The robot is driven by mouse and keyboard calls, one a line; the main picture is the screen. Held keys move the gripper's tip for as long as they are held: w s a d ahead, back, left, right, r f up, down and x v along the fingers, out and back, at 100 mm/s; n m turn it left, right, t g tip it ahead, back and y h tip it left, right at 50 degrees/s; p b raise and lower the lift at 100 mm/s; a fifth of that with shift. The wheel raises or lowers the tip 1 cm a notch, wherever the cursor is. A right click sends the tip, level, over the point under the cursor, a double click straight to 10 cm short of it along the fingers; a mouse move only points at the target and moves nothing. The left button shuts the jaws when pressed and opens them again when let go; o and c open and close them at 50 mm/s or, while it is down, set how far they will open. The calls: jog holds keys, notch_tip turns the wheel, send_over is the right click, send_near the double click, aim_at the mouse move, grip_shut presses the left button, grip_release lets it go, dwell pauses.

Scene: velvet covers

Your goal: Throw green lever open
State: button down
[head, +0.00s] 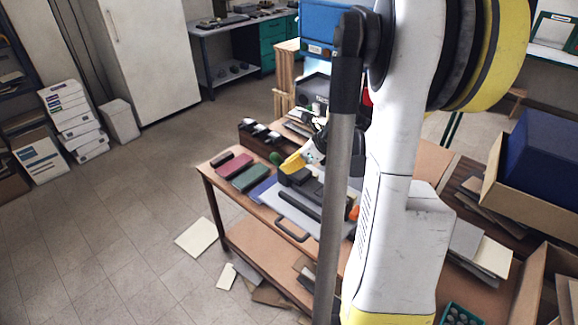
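A small round dark green knob (275,158), which looks like the end of the green lever, shows near the back left of the wooden workbench (208,178). Its shaft and base are too small to make out. The end of my arm, with yellow and white parts, reaches down just right of the knob. My gripper (289,171) appears to be there, close to the knob, over dark parts on the bench. I cannot tell whether it touches the knob. Its fingers are too small and partly hidden to show whether they are open.
A red book (233,166) and a green book (250,178) lie at the bench's left end. A blue box (540,158) stands at right. My arm hides the bench's middle. The floor at left is mostly clear.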

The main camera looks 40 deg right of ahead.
aim_at(278, 156)
jog(key=shift+w+r+g+p, duration=0.4)
jog(key=shift+w+g+p, duration=0.25)
jog(key=shift+g+p, duration=0.3)
jog(key=shift+w+a+r+g+p, duration=0.15)
jog(key=shift+w+r+g+p, duration=0.1)
jog(key=shift+w+g+p, duration=0.45)
jog(key=g, duration=0.1)
jog(key=w+g, duration=0.1)
jog(key=g, duration=0.1)
jog(key=shift+w+h, duration=0.25)
jog(key=shift+h, duration=0.05)
jog(key=w, duration=0.2)
jog(key=w+f, duration=0.1)
jog(key=shift+w+a, duration=0.15)
jog(key=shift+w, duration=0.25)
jog(key=shift+r, duration=0.2)
jog(key=shift+r+p, duration=0.55)
jog(key=shift+r, duration=0.15)
